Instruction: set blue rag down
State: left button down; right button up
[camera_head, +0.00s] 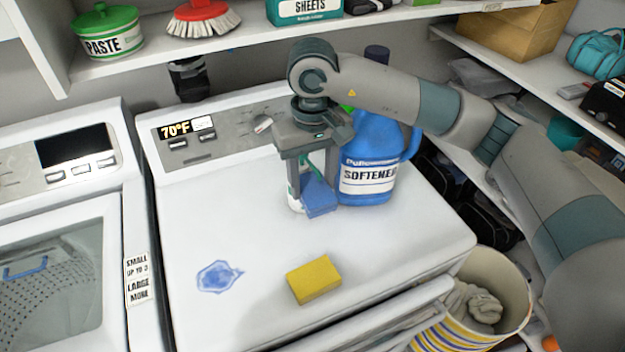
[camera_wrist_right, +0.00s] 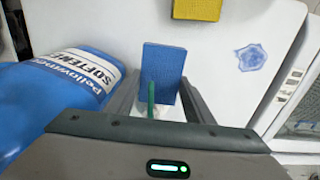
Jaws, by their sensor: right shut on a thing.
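My right gripper (camera_head: 312,182) is above the white machine top (camera_head: 410,235), just left of the blue softener jug (camera_head: 370,160). It is shut on the blue rag (camera_head: 320,196), a small flat blue piece hanging between its fingers. In the right wrist view the blue rag (camera_wrist_right: 163,72) extends out past the fingertips, with a green strip (camera_wrist_right: 151,95) in front of it. Something white behind the fingers is mostly hidden. I cannot tell whether the rag touches the machine top. My left gripper is not in view.
A yellow sponge (camera_head: 314,279) and a blue stain (camera_head: 217,277) lie on the machine top, with clear white surface around them. A striped basket (camera_head: 462,335) stands at the lower right. A shelf (camera_head: 250,40) with a green paste tub (camera_head: 106,32) and a red brush (camera_head: 203,18) hangs above.

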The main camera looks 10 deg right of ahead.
aim_at(312, 185)
jog(key=shift+f+b, duration=0.2)
jog(key=shift+b, duration=0.1)
jog(key=o, duration=1)
jog(key=shift+r, duration=0.1)
jog(key=r+p, duration=0.1)
jog(key=p, duration=0.1)
jog(key=shift+r+p, duration=0.25)
jog(key=shift+p, duration=0.15)
notch_tip(312, 185, up, 4)
jog(key=b, duration=0.3)
jog(key=shift+f, duration=0.1)
jog(key=shift+r+b, duration=1.35)
jog(key=shift+r, duration=2.5)
